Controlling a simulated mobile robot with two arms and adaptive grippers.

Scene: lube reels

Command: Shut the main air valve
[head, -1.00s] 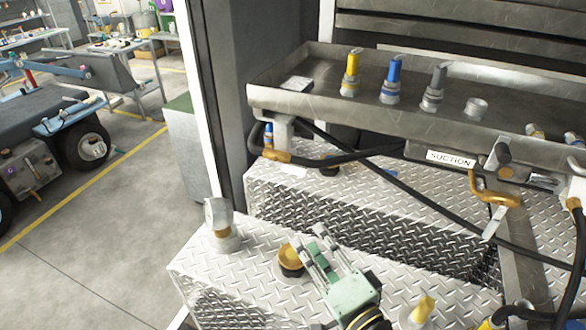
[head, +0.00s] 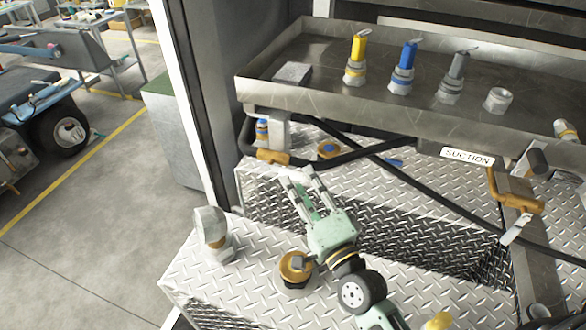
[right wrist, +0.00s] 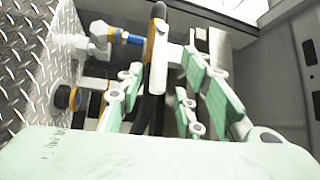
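No label in view names the main air valve, so I cannot tell for sure which part it is. My left gripper is out of view.
A metal tray (head: 330,95) with coloured nozzles overhangs the tread-plate steps (head: 250,265). A SUCTION label (head: 467,157) and a brass valve (head: 515,195) are at right. A grey capped fitting (head: 212,235) and brass cap (head: 296,268) stand low. Black hoses (head: 430,190) cross behind.

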